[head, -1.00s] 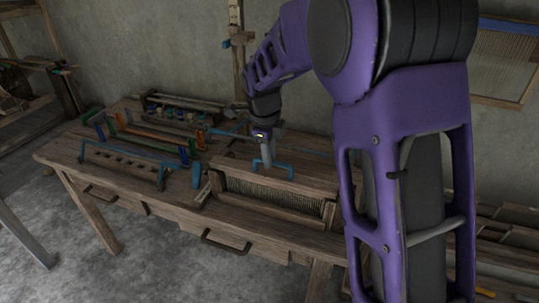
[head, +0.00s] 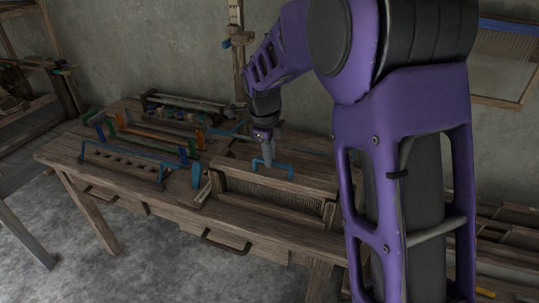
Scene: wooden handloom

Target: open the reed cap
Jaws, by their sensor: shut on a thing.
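The reed cap (head: 310,186) is a wooden bar along the top of the reed, with a blue handle (head: 287,166) on it. The reed (head: 270,194) shows below it as a row of fine teeth in a wooden frame. My gripper (head: 268,163) points down at the handle's left part and is shut on it. The fingertips are small in this view, and the cap's right end is hidden behind my arm.
The wooden table (head: 110,180) carries a blue-handled rack (head: 125,166) and several coloured bars at the left. A blue upright piece (head: 196,175) stands just left of the reed. A dark drawer handle (head: 226,244) is on the table's front.

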